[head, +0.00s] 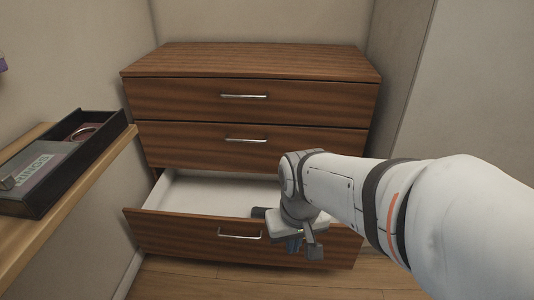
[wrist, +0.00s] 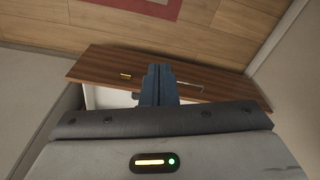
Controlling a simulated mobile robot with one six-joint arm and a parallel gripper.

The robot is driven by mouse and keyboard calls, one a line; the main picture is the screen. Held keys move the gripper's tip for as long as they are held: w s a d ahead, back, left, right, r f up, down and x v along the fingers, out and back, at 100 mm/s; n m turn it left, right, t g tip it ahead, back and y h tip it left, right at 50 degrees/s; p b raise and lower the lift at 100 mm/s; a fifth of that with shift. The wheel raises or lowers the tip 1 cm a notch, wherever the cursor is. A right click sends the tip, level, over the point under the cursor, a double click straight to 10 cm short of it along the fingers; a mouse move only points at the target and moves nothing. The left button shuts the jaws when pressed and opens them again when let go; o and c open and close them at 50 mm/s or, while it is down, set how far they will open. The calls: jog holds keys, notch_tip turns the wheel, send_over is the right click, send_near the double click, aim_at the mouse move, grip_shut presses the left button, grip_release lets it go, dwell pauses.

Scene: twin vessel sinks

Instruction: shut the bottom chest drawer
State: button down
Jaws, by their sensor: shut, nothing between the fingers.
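The wooden chest (head: 250,62) stands against the back wall. Its bottom drawer (head: 175,229) is pulled well out, and its white inside (head: 205,192) shows. The drawer front has a silver bar handle (head: 239,236); the front also shows in the wrist view (wrist: 103,65). My gripper (head: 294,246) is at the drawer front, right of the handle; its blue fingers are together and empty. In the wrist view the shut fingers (wrist: 158,70) overlap the drawer front. I cannot tell whether they touch it.
The upper drawers, the top one (head: 180,98) and the middle one (head: 180,142), are shut. A wooden counter (head: 75,190) on the left carries a black box (head: 100,150) with a label and a ring-like item. My arm covers the right side. Wooden floor (head: 180,277) lies in front.

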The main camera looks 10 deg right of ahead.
jog(key=w+d+f+n+t+h, duration=0.2)
jog(key=w+d+f+n, duration=0.1)
jog(key=w+d+f, duration=0.4)
jog(key=w+d+f+n+t+h, duration=0.1)
jog(key=w+d+f+n, duration=0.2)
jog(key=w+d, duration=0.5)
jog(key=s+d+f+n+t+y+b, duration=0.1)
jog(key=s+d+f+n+t+y, duration=0.15)
jog(key=f+n+y, duration=0.6)
jog(key=w+f+m+h+b, duration=0.1)
jog(key=w+f+h+b, duration=0.2)
jog(key=w+f+b, duration=0.3)
jog(key=x, duration=0.5)
jog(key=shift+w+d+f+b, duration=0.15)
jog(key=shift+w+d+b, duration=0.1)
jog(key=shift+w+b, duration=0.25)
jog(key=shift+w+m, duration=0.1)
jog(key=shift+m, duration=0.15)
